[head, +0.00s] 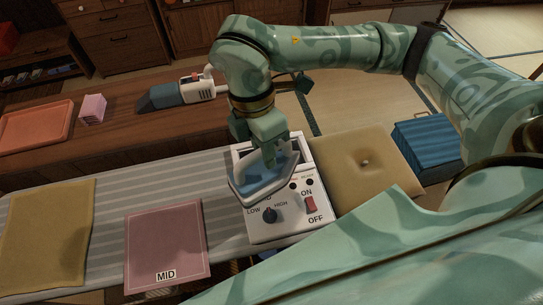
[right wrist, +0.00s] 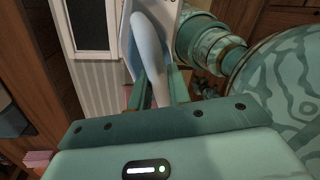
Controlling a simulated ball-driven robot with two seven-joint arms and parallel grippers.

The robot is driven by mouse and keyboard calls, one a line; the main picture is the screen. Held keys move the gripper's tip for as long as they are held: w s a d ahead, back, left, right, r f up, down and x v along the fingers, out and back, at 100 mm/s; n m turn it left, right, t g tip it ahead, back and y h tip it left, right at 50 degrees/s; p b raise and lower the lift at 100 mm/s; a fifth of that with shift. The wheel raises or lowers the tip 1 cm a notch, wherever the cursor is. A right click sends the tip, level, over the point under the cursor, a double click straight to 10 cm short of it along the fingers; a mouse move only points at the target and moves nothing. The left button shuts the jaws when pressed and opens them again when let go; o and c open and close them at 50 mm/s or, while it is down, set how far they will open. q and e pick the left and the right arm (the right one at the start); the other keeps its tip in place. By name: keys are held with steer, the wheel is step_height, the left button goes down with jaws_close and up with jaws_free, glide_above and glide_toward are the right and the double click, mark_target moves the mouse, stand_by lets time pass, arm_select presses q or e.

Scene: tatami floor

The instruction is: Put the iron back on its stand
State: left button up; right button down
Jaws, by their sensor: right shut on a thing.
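The iron (head: 262,186), blue with a pale soleplate edge, is over the upper left part of its stand. The stand (head: 288,226) is a white box with a LOW–HIGH knob, a red ON/OFF switch and a framed recess at its back. I cannot tell whether the iron touches it. My right gripper (head: 268,152) comes down from above and is shut on the iron's handle. In the right wrist view the pale handle (right wrist: 150,42) lies between the two fingers (right wrist: 159,88). The iron and gripper hide part of the recess. My left gripper is in neither view.
On the striped ironing board (head: 112,203) lie a yellow cloth (head: 48,235) and a pink cloth (head: 166,243) marked MID. A tan cushion (head: 372,178) is right of the stand. Behind are a handheld appliance (head: 180,92), a pink block (head: 92,109) and an orange tray (head: 36,127).

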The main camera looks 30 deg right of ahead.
steer(key=m, duration=0.3)
steer(key=shift+s+a+y, duration=0.1)
steer(key=shift+a+y, duration=0.1)
steer(key=shift+y, duration=0.2)
steer(key=shift+f+m, duration=0.15)
steer(key=shift+m, duration=0.25)
steer(key=w+d+f+b, duration=0.3)
steer(key=w+d+f, duration=0.4)
steer(key=w+f, duration=0.5)
steer(key=shift+f, duration=0.4)
steer(key=shift+d, duration=0.1)
steer(key=c, duration=1.3)
jaws_free()
steer(key=shift+s+f, duration=0.1)
